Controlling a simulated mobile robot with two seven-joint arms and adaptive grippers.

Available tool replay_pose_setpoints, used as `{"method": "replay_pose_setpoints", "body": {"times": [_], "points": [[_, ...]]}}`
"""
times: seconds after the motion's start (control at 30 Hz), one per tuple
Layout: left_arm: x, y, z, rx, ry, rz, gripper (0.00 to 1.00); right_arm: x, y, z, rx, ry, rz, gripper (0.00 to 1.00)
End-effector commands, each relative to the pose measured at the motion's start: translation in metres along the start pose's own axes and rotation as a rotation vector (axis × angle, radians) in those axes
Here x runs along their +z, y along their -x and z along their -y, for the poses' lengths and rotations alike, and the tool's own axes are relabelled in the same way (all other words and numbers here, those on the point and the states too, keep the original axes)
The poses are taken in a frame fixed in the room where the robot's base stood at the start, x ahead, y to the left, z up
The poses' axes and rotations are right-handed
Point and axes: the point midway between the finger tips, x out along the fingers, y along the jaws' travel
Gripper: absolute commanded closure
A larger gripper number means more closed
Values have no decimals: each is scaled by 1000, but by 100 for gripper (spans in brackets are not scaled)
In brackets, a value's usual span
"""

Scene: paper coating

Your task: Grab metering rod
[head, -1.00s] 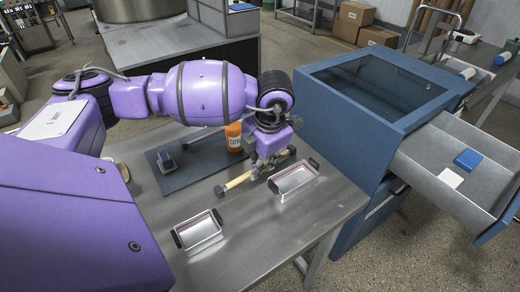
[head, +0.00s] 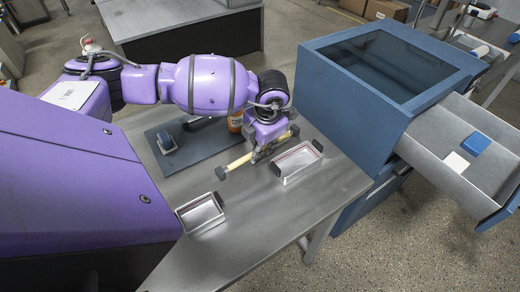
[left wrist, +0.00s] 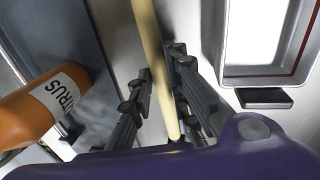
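The metering rod (head: 239,162) is a pale yellow bar with dark ends, lying at a slant over the steel table. My left gripper (head: 262,152) is at the rod, toward its right half. In the left wrist view the rod (left wrist: 150,45) runs between the two dark fingers (left wrist: 163,80), whose tips sit close against it on both sides. The left gripper looks shut on the rod. I cannot tell whether the rod is clear of the table. My right gripper is not in view.
Two metal trays stand close by, one at the front (head: 201,225) and one beside the rod (head: 300,172). An orange bottle (head: 236,122) is behind the gripper, also in the left wrist view (left wrist: 30,108). A dark mat (head: 215,138) lies left, a blue cabinet (head: 325,100) stands right.

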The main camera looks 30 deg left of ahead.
Motion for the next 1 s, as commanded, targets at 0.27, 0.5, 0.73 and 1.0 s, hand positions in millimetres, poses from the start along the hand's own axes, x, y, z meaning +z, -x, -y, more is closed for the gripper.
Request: {"method": "replay_pose_setpoints", "body": {"times": [0.27, 0.5, 0.73, 1.0], "points": [[0, 0, 0, 0, 0, 1, 92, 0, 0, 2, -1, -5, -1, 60], [1, 0, 0, 0, 1, 1, 100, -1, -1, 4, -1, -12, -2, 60], [1, 2, -1, 0, 1, 2, 100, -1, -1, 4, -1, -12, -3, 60], [2, 28, -6, 2, 1, 5, 100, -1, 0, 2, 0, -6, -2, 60]]}}
